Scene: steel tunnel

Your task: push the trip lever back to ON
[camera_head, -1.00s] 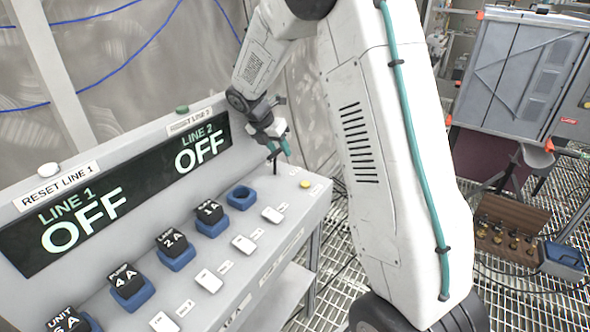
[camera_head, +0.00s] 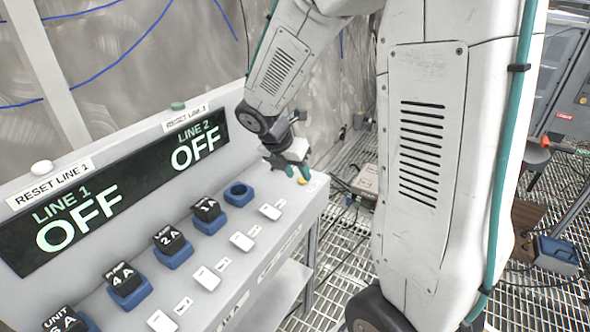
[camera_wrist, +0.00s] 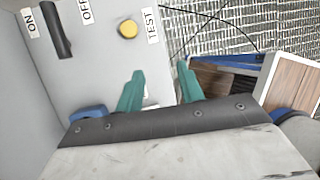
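The trip lever (camera_wrist: 58,30) is a dark bar at the top left of the wrist view, between the ON label (camera_wrist: 31,22) and the OFF label (camera_wrist: 86,10). Which way it is tilted I cannot tell. In the head view it is hidden behind my gripper. My gripper (camera_head: 283,166) is over the right end of the panel. In the wrist view its teal fingers (camera_wrist: 160,80) are apart with nothing between them. The lever lies ahead and left of them, not touching. The LINE 1 (camera_head: 80,221) and LINE 2 (camera_head: 196,150) displays both read OFF.
A yellow TEST button (camera_wrist: 127,29) lies just ahead of my left finger, close to the lever. Several black plugs in blue sockets, an empty blue socket (camera_head: 239,194) and white switches line the panel.

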